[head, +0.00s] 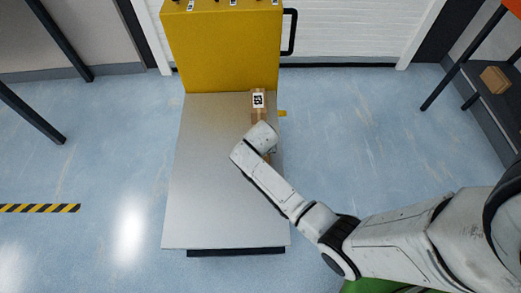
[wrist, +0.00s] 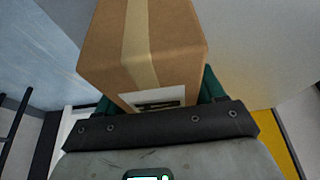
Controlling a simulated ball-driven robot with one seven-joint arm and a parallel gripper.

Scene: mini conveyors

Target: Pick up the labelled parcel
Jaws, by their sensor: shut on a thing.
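A brown cardboard parcel (wrist: 150,45) with a tape strip fills the upper middle of the wrist view. A white label with black marks (wrist: 152,98) shows on it, partly hidden by my gripper's dark edge. My gripper (wrist: 158,92) is shut on this parcel, with a green finger at each side. In the head view, a brown parcel with a white, black-marked label (head: 258,101) is at the far right of the grey platform. My wrist hides its near part and my gripper's fingers. A small brown patch shows just below my wrist; I cannot tell if it is the same parcel.
The grey platform (head: 215,180) is bare across its left and middle. A tall yellow panel (head: 222,50) stands at its back, with a black handle (head: 291,32) at the right. Another brown box (head: 495,80) rests on a dark shelf at right. The blue floor is clear.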

